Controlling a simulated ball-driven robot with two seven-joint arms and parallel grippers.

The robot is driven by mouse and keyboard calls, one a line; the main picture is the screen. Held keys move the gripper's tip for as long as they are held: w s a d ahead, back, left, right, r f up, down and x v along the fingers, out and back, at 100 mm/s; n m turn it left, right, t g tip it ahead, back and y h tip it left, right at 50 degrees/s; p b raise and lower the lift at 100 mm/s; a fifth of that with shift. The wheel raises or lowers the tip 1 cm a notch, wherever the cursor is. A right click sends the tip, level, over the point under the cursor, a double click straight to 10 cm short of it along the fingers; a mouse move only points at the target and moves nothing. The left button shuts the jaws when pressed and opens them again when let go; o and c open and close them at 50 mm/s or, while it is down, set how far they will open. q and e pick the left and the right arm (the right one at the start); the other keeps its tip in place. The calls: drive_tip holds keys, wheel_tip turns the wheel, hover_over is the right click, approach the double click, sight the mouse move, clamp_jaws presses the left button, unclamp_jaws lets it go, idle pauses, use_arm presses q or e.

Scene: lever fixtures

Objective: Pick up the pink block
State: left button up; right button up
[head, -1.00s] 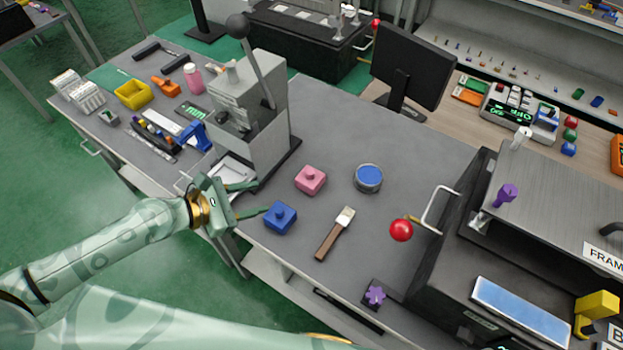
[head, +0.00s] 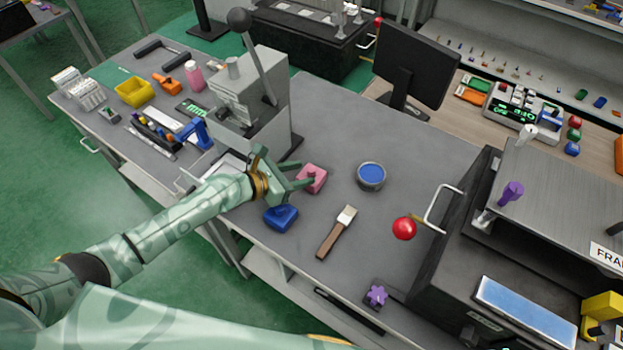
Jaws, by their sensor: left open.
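The pink block (head: 316,180) with a small knob on top sits on the grey bench, right of the lever press. My left gripper (head: 303,180) is open at the pink block, its fingers reaching over the block's left part. I cannot tell whether the fingers touch the block. My right gripper is not in view.
A grey lever press (head: 250,100) stands behind my left gripper. A round tin with a blue top (head: 371,175) and a brush (head: 337,232) lie to the right. A red ball knob (head: 404,228) and dark machine are farther right. Bench between them is clear.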

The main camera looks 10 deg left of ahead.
use_arm(q)
drive_tip(key=shift+x, duration=1)
drive_tip(key=shift+a, duration=0.1)
clamp_jaws()
drive_tip(key=shift+r, duration=0.15)
